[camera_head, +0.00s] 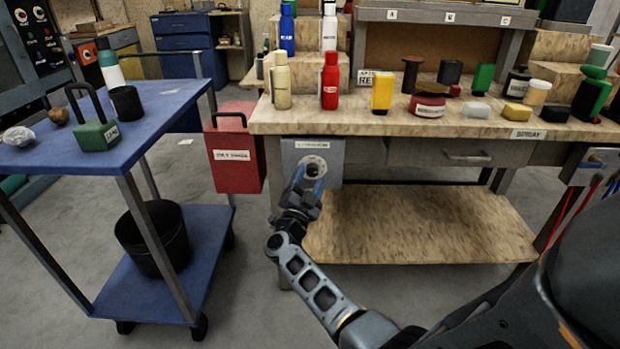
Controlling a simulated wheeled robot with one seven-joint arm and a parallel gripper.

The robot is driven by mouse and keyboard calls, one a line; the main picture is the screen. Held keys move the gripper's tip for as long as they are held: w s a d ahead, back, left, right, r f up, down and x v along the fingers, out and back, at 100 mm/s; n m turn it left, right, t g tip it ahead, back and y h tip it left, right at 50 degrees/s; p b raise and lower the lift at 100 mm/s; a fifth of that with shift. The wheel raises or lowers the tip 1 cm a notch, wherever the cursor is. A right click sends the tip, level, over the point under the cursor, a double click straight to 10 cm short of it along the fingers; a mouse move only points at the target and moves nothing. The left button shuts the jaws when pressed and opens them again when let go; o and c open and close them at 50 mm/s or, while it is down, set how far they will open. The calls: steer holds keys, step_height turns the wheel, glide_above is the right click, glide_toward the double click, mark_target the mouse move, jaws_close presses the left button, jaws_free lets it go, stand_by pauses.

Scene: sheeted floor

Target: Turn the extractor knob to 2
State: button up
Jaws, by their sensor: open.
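The extractor knob (311,169) is a dark knob on a pale round dial. It sits on a grey panel (330,151) with a small white label, fixed to the front left of the workbench. My gripper (308,178) reaches up to the knob from below, its blue-grey fingers open at or just in front of the dial. I cannot tell whether the fingers touch the knob. The fingers cover part of the dial, and its numbers and the knob's setting are too small to read.
The wooden workbench (400,124) carries several bottles and tins. A red box (234,158) hangs left of the panel. A blue cart (150,118) with a black bin (152,240) on its lower shelf stands at the left. The floor between cart and bench is clear.

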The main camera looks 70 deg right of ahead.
steer(key=v, duration=0.7)
stand_by(0.3)
steer(key=s+a+r+n+t+y+p, duration=0.3)
steer(key=s+a+r+n+t+y, duration=0.25)
steer(key=a, duration=0.45)
steer(key=s+a+r+n+t+y+p, duration=0.3)
steer(key=s+a+n+t+y, duration=0.25)
steer(key=s+a+n, duration=0.35)
steer(key=s+a+r+n+t+y+p, duration=0.3)
steer(key=s+a+r+n+t+y, duration=0.25)
steer(key=a, duration=0.55)
steer(key=s+a+r+n+g+y+p, duration=0.2)
steer(key=s+a+r+n+g+y, duration=0.2)
steer(key=s+r, duration=0.3)
steer(key=shift+s+a+n+y, duration=0.4)
steer(key=shift+a+n, duration=0.3)
steer(key=shift+a, duration=0.15)
